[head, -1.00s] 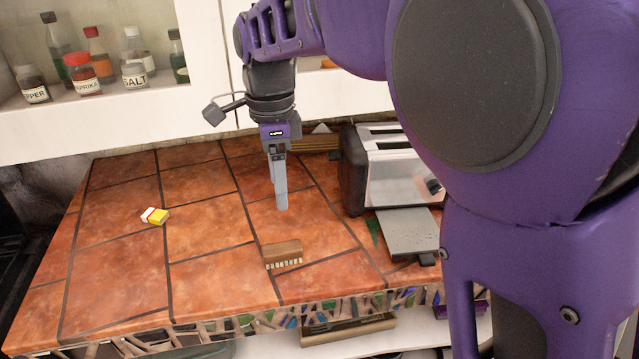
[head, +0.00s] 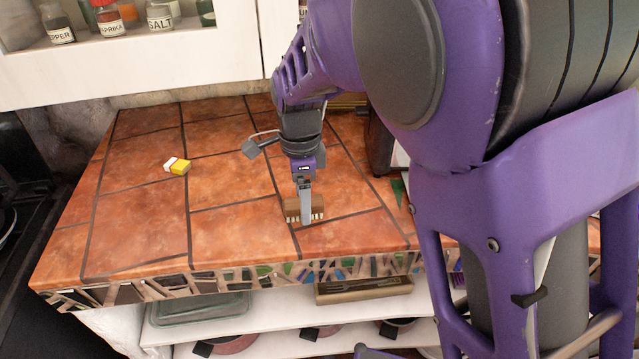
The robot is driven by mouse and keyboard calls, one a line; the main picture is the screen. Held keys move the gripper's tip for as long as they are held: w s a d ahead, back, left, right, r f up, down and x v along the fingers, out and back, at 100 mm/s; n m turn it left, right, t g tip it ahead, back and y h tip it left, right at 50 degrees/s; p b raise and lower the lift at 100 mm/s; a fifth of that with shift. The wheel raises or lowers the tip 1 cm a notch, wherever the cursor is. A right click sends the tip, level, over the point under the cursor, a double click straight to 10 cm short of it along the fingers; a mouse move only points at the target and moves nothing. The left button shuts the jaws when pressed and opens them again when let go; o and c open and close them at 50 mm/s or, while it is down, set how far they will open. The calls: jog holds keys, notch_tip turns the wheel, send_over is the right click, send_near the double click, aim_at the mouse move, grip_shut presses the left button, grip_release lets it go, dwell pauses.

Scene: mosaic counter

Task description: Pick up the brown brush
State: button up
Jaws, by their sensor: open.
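The brown brush (head: 291,206) lies on the tiled counter near its front edge, with its pale bristles facing the front. My gripper (head: 306,220) points straight down at the brush and covers its middle in the head view. The brush shows on both sides of the fingers. The fingers are seen edge-on, with the gap between them hidden; the jaws are open. I cannot tell whether the fingers touch the brush or the counter.
My arm hides most of the toaster (head: 381,145) at the right. Spice jars (head: 110,20) stand on the shelf above. The counter's left half is mostly clear.

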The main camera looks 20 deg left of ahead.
jog(key=shift+f, duration=0.5)
grip_shut()
jog(key=shift+r, duration=0.1)
notch_tip(320, 180, up, 10)
jog(key=shift+p, duration=0.9)
